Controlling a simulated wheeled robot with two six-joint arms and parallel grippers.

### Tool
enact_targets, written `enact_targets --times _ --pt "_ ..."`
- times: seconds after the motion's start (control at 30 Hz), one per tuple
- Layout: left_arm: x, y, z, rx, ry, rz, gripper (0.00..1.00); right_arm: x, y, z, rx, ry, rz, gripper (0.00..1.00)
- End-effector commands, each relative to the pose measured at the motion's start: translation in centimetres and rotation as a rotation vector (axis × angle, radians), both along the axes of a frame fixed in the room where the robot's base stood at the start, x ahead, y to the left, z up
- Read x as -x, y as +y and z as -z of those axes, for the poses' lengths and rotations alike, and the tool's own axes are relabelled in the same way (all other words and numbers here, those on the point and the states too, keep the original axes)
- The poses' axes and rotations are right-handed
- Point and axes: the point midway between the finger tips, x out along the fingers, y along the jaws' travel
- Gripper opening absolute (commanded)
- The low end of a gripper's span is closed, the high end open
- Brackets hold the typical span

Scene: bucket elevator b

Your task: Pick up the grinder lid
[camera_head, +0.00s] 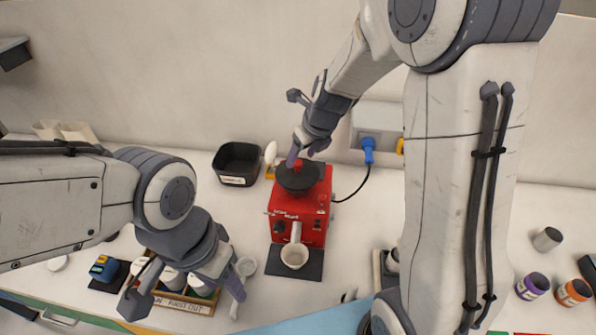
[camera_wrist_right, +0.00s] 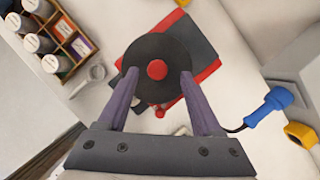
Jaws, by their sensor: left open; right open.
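The grinder lid (camera_head: 299,178) is a dark round disc with a red knob. It sits on top of the red machine (camera_head: 298,212) in the middle of the counter. In the right wrist view the lid (camera_wrist_right: 157,60) lies just beyond my fingertips, with its red knob between their lines. My right gripper (camera_head: 302,158) is open over the lid; its purple fingers (camera_wrist_right: 158,78) overlap the lid's near edge in the wrist view. I cannot tell whether they touch it. My left gripper (camera_head: 184,298) is open and empty above the front left of the counter.
A white cup (camera_head: 294,256) stands before the machine on a dark mat. A black bin (camera_head: 236,163) is behind left. A wooden rack (camera_head: 182,303) of jars is under my left gripper. A blue plug (camera_head: 368,150) with a black cable is behind right.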

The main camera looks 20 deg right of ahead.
Motion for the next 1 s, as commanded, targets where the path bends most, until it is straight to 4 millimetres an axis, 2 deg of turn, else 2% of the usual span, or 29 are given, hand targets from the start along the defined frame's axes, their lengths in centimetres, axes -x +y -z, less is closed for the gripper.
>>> enact_targets --times 0.1,0.23,0.53,0.67,0.7,1.0 --pt "0.0 0.0 -0.7 0.000 0.000 0.000 0.50 -0.5 0.7 1.8 0.001 0.007 -0.003 0.67" --pt "0.0 0.0 -0.3 0.000 0.000 0.000 0.50 -1.1 0.9 3.4 0.000 0.004 -0.001 0.67" --pt "0.0 0.0 -0.3 0.000 0.000 0.000 0.50 -1.3 0.9 3.7 0.000 0.001 -0.002 0.67" --pt "0.0 0.0 -0.3 0.000 0.000 0.000 0.50 -1.3 0.9 3.7 0.000 0.001 -0.002 0.17" --pt "0.0 0.0 -0.3 0.000 0.000 0.000 0.50 -1.3 0.9 3.7 0.000 0.001 -0.002 0.02" --pt "0.0 0.0 -0.3 0.000 0.000 0.000 0.50 -1.3 0.9 3.6 0.000 0.001 -0.002 0.00"
